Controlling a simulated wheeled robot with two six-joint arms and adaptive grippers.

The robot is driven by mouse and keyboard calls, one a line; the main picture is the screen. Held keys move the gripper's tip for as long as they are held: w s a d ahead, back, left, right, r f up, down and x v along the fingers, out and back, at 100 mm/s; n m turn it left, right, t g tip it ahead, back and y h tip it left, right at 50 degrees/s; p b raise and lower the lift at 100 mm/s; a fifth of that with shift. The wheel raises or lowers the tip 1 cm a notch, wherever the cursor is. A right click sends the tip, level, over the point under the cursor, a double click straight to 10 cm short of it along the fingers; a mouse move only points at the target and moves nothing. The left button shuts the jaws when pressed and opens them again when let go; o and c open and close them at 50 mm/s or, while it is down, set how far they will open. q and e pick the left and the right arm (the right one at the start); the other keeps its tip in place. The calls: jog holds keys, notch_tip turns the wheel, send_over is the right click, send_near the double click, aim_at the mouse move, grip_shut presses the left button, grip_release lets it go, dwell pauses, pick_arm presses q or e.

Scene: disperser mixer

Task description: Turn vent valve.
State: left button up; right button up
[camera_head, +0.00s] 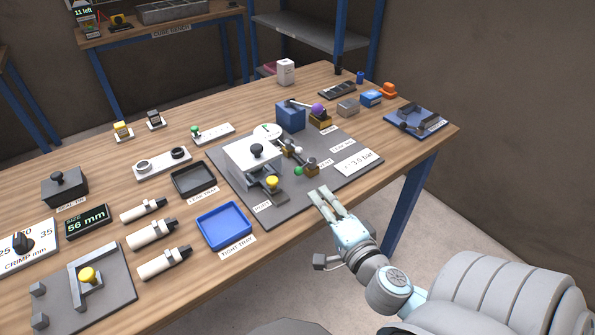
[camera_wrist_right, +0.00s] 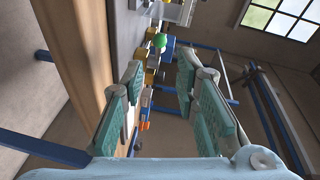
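The vent valve shows as a green ball knob (camera_head: 299,170) beside a small brass-coloured body (camera_head: 311,163), near a label that seems to read VENT, on the grey base plate (camera_head: 345,181). In the right wrist view the green knob (camera_wrist_right: 160,40) appears beyond the fingertips, near the top. My right gripper (camera_head: 318,193) is at the front edge of the plate, in front of the valve and apart from it. Its teal fingers (camera_wrist_right: 160,75) are spread with nothing between them. My left gripper is not in view.
A white clamp housing (camera_head: 250,163) with a yellow knob (camera_head: 272,181) stands left of the valve. Behind are a purple ball lever (camera_head: 317,110) and a blue block (camera_head: 290,117). A 3.0 bar display (camera_head: 360,163) lies to the right. A blue tray (camera_head: 224,226) sits front left.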

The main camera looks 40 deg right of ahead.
aim_at(300, 174)
jog(key=p+x, duration=0.1)
jog(key=x, duration=1.2)
jog(key=shift+w+f, duration=0.1)
jog(key=shift+w, duration=0.15)
grip_shut()
